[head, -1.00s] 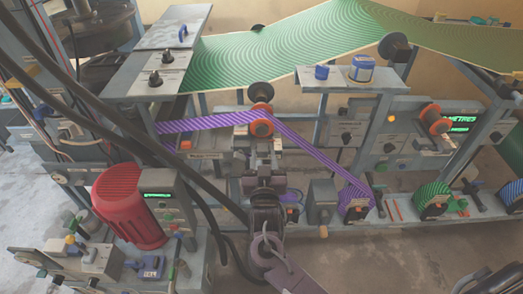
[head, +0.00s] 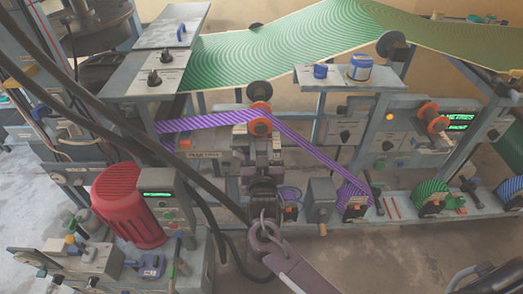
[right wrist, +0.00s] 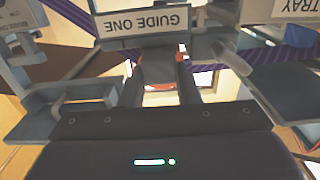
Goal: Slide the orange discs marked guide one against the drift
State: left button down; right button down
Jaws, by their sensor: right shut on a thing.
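The orange discs (head: 260,120) sit on the guide roller in the middle of the head view, with the purple striped web running over them. My right gripper (head: 262,137) reaches up from below and is shut on the lower part of the discs. In the right wrist view, the dark fingers (right wrist: 165,75) close around a part with orange-red edges, mostly hidden behind them. The GUIDE ONE plate (right wrist: 147,20) shows upside down just above the fingers. My left gripper is not in view.
The purple web (head: 315,155) slopes down right to a purple spool (head: 354,203). A second pair of orange discs (head: 435,126) is at the right. A red motor (head: 125,205) stands left.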

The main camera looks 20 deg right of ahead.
jog(key=shift+x, duration=0.9)
jog(key=shift+r, duration=0.15)
jog(key=c, duration=1.4)
grip_release()
jog(key=shift+o, duration=0.2)
jog(key=shift+w, duration=0.2)
jog(key=b+v, duration=0.1)
jog(key=v, duration=0.7)
jog(key=shift+w, duration=0.1)
